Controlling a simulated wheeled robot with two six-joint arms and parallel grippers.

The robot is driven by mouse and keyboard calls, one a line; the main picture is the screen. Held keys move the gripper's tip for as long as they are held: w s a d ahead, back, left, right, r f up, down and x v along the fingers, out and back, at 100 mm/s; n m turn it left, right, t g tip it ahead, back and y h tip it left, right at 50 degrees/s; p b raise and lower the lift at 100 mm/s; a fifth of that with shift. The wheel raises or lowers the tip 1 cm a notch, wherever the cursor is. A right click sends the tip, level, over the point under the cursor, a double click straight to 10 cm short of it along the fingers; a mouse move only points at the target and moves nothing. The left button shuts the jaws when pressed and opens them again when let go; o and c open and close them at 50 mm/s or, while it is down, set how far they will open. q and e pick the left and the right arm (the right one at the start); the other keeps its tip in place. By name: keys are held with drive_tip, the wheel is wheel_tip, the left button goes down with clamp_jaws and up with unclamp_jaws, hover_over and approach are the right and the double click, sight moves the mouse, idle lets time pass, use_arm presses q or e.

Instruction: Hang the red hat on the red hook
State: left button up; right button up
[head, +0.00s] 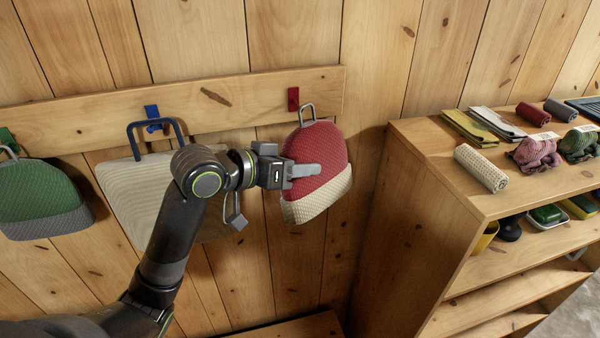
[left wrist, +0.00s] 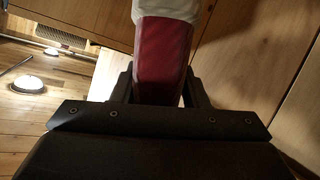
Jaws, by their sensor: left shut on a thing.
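The red hat (head: 322,150) has a cream brim and a grey loop (head: 306,114) on top. My left gripper (head: 300,172) is shut on the hat's red body and holds it upright in front of the wall. The red hook (head: 293,98) is on the wooden rail, just left of the loop's top in the head view. The loop looks beside the hook, not around it; the depth between them is hard to judge. In the left wrist view the hat (left wrist: 162,60) sits between the fingers. My right gripper is not in view.
A beige bag (head: 135,190) hangs near the blue hook (head: 152,112) behind my left arm. A green hat (head: 40,195) hangs by the green hook (head: 7,138) at far left. A wooden shelf unit (head: 410,190) with rolled cloths and knitted items stands close on the right.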

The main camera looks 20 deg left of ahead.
use_arm(q)
drive_tip(key=w, duration=0.1)
drive_tip(key=w+a, duration=0.1)
drive_tip(key=w+a+f+b, duration=0.1)
drive_tip(key=shift+w+a+f, duration=0.1)
drive_tip(key=shift+w+a, duration=0.15)
drive_tip(key=shift+w, duration=0.1)
idle(0.4)
drive_tip(key=shift+f, duration=0.1)
idle(0.4)
drive_tip(key=o, duration=1.2)
drive_tip(key=shift+a, duration=0.1)
